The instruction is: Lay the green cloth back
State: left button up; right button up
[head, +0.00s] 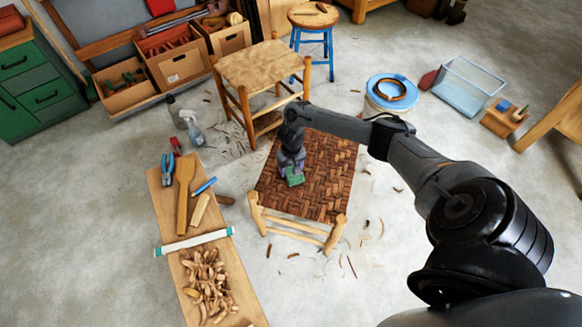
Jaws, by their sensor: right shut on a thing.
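The green cloth (295,179) is a small folded-looking patch at the tip of my right gripper (290,172). The gripper points down and is shut on the cloth. It is over the left part of a brown woven bark seat (325,165) on a low wooden stool frame. Whether the cloth touches the weave is hard to tell. The gripper hides part of the cloth. My left gripper is not in view.
A workboard (165,225) with tools and shavings (208,285) lies left of the seat. A paler-seated stool (257,68) stands behind it. A blue-rimmed bucket (391,92) stands back right. A clear water tub (465,85) is farther right. Floor at lower left is free.

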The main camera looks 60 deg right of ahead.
jog(key=shift+f, duration=0.2)
jog(key=o, duration=1)
jog(key=shift+r, duration=0.1)
notch_tip(320, 180, up, 9)
jog(key=p, duration=0.6)
jog(key=shift+r+p, duration=0.4)
jog(key=shift+r, duration=0.45)
